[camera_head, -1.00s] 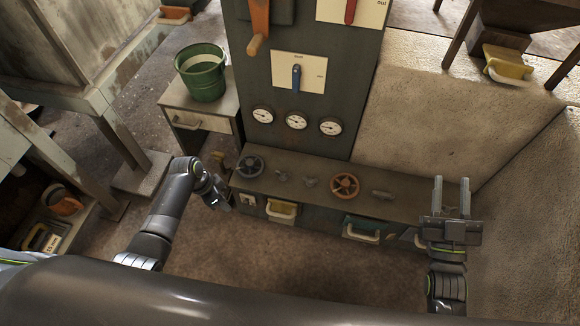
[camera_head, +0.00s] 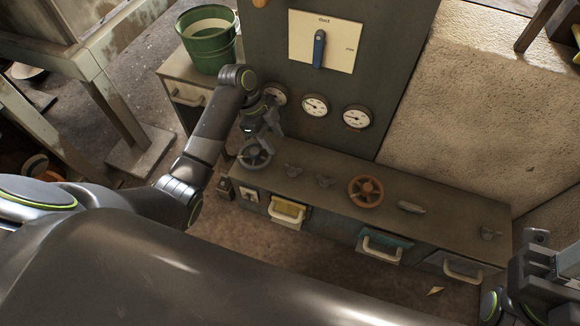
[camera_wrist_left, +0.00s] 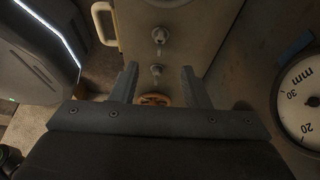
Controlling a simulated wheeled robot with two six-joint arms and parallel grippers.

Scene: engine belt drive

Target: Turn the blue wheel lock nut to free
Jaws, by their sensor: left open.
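The grey-blue handwheel (camera_head: 255,155) lies at the left end of the bench top; I cannot make out a separate lock nut on it. My left gripper (camera_head: 268,132) is just above and behind this wheel and partly covers it. It is open and empty; its two fingers (camera_wrist_left: 158,85) stand apart in the left wrist view. My right gripper (camera_head: 555,262) is at the right edge, partly cut off.
The orange wheel (camera_head: 366,191) lies mid-bench, with small metal fittings (camera_head: 325,181) around it. Behind stands a panel with round gauges (camera_head: 315,106) and a blue lever (camera_head: 319,48) on a white plate. A green bucket (camera_head: 208,45) stands on the left cabinet. Drawer handles (camera_head: 382,249) jut out in front.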

